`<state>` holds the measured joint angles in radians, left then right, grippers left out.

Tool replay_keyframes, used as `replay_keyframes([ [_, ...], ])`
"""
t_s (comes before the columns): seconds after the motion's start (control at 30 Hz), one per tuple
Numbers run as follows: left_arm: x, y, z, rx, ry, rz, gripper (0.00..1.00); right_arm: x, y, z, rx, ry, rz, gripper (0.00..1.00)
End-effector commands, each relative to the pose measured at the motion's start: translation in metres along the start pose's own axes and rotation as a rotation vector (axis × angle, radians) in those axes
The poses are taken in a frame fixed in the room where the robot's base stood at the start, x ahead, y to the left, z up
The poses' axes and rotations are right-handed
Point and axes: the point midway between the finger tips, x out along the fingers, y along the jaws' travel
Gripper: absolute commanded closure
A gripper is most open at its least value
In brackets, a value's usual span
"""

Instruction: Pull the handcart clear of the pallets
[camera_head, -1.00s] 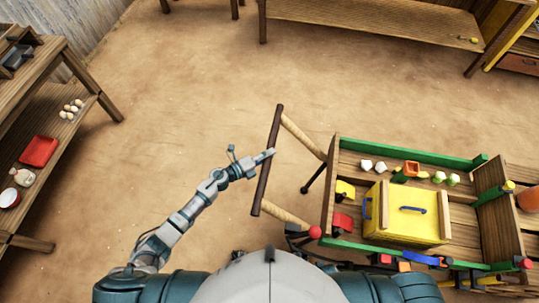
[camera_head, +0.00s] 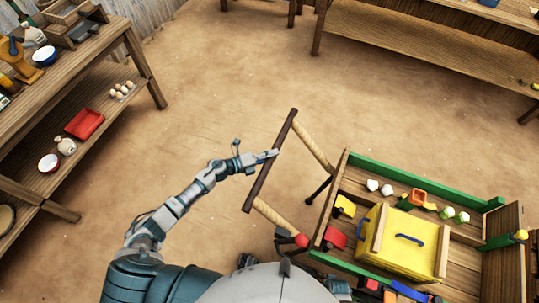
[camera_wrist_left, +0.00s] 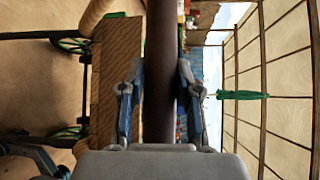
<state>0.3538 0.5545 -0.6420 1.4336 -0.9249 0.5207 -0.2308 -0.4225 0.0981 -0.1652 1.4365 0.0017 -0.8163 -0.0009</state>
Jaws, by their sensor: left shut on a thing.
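The handcart (camera_head: 470,258) stands at the lower right of the head view, a wooden bed with green side rails. Its dark handle bar (camera_head: 262,180) spans two light wooden shafts at its left end. My left gripper (camera_head: 274,154) is shut on the middle of this bar. In the left wrist view the dark bar (camera_wrist_left: 159,75) runs between both fingers. The cart carries a yellow chest (camera_head: 405,255) with blue handles and several small coloured items. No pallet can be made out in the head view now. My right gripper is not in view.
A wooden shelf table (camera_head: 140,65) at the left holds a red tray (camera_head: 85,123), eggs (camera_head: 122,90) and bowls. A long wooden bench (camera_head: 420,60) stands along the back right. The sandy floor (camera_head: 225,80) between them is open.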

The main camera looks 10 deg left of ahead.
Motion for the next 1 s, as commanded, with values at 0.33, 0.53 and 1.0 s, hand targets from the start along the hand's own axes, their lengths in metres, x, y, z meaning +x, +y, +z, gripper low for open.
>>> replay_keyframes([
  [0.33, -0.006, 0.009, 0.005, -0.005, -0.012, 0.012, 1.00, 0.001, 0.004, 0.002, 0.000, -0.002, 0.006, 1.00],
  [0.53, -0.005, 0.008, 0.004, -0.005, -0.009, 0.010, 0.42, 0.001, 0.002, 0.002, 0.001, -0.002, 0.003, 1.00],
  [1.0, -0.029, 0.006, 0.004, -0.002, -0.008, 0.009, 0.42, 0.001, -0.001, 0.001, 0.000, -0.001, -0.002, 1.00],
])
